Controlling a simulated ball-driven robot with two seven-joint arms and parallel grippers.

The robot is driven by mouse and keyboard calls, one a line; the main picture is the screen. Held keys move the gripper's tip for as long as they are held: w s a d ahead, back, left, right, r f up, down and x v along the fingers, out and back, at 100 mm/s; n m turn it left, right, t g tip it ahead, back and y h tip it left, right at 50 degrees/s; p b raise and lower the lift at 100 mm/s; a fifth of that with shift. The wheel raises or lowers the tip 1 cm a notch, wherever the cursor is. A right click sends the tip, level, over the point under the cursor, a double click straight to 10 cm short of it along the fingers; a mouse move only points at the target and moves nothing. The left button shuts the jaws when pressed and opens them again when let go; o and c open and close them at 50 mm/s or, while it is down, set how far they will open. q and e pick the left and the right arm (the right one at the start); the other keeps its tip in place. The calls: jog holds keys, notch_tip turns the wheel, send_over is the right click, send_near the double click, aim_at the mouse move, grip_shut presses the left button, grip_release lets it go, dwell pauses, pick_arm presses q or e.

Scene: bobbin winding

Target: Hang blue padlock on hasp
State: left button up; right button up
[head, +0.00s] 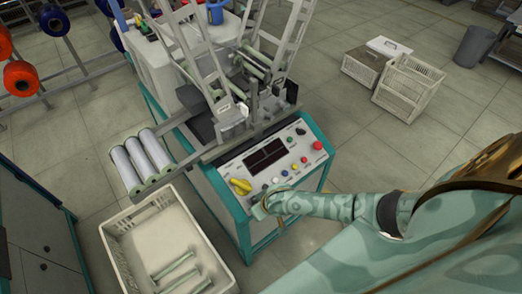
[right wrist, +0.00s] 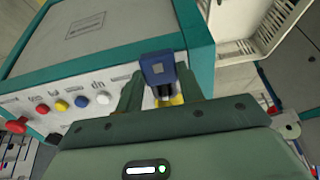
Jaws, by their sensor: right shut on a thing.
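The blue padlock (right wrist: 158,68) is between the fingers of my right gripper (right wrist: 160,88) in the right wrist view, and the gripper is shut on it. Dark prongs, seemingly its shackle, show below the blue body. A yellow part (right wrist: 177,100) shows close behind them; I cannot tell whether the shackle touches or passes through anything. In the head view my right gripper (head: 263,207) is at the lower left of the control panel, beside the yellow handle (head: 240,186). The padlock is hard to make out there. I cannot clearly pick out the hasp. My left gripper is out of view.
The control panel (head: 290,152) carries a dark display and several coloured buttons. A white crate (head: 120,248) with loose tubes stands at the lower left, below a rack of grey rolls (head: 140,160). Pale crates (head: 408,85) stand on the open floor to the right.

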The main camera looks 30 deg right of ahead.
jog(key=shift+s+f, duration=0.15)
jog(key=o, duration=1.2)
jog(key=shift+o, duration=0.2)
jog(key=p+v, duration=0.8)
jog(key=v, duration=0.8)
jog(key=shift+r+p, duration=0.2)
jog(key=shift+p, duration=0.1)
